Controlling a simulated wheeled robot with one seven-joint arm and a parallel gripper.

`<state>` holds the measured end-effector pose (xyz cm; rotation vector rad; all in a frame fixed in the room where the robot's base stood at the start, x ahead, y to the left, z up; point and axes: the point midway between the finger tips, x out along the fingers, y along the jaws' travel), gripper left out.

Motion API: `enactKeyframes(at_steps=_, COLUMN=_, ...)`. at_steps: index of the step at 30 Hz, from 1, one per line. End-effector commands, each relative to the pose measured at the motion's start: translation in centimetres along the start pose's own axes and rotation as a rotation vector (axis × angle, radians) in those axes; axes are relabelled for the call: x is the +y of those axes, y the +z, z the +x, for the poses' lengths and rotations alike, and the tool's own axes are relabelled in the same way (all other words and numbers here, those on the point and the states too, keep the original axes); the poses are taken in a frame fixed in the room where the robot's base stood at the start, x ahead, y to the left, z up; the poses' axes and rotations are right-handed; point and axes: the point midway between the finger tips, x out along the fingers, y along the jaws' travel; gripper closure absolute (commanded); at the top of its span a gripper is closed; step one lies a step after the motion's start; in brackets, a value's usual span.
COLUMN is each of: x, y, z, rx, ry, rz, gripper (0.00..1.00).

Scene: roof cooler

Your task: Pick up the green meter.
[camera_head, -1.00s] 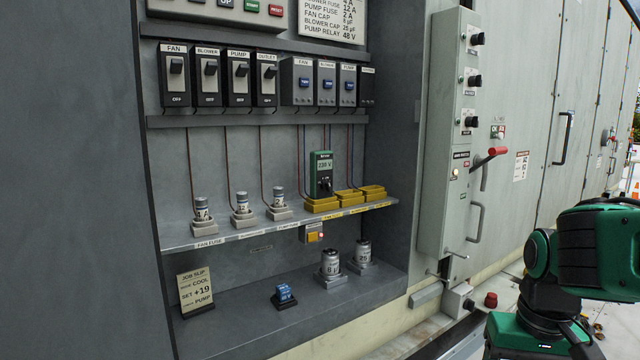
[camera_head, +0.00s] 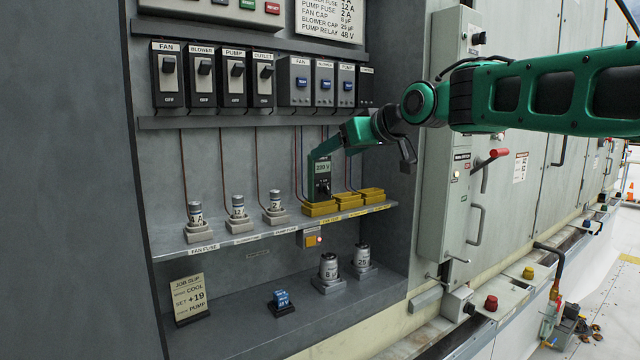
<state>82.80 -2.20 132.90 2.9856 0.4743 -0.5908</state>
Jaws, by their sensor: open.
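The green meter (camera_head: 322,188) stands upright in the left one of several yellow holders on the shelf, with a display that seems to read 230 V. My arm reaches in from the right. My gripper (camera_head: 320,157) is open at the top of the meter, and its green end overlaps the meter's upper edge in the picture. I cannot tell whether the fingers touch it or lie on both sides of it.
Two more yellow holders (camera_head: 371,194) sit right of the meter. Three fuses (camera_head: 238,207) stand left on the shelf (camera_head: 180,246). Switches (camera_head: 203,78) hang above. Below are two capacitors (camera_head: 329,268), a blue relay (camera_head: 281,299) and a job slip (camera_head: 189,297).

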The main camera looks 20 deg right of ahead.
Motion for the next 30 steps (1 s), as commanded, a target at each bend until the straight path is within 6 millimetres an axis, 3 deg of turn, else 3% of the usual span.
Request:
enactKeyframes(at_steps=3, x=-0.2, y=0.1, z=2.0, rx=-0.003, ry=-0.003, rz=-0.001, gripper=0.31)
enactKeyframes(at_steps=14, x=-0.3, y=0.2, z=4.3, rx=-0.004, ry=-0.004, rz=0.000, gripper=0.31)
enactKeyframes(at_steps=23, x=-0.4, y=0.5, z=8.3, rx=-0.005, ry=-0.005, rz=-0.001, gripper=0.31)
enactKeyframes(at_steps=30, x=-0.3, y=0.3, z=8.7, rx=-0.002, ry=-0.004, rz=-0.001, gripper=0.31)
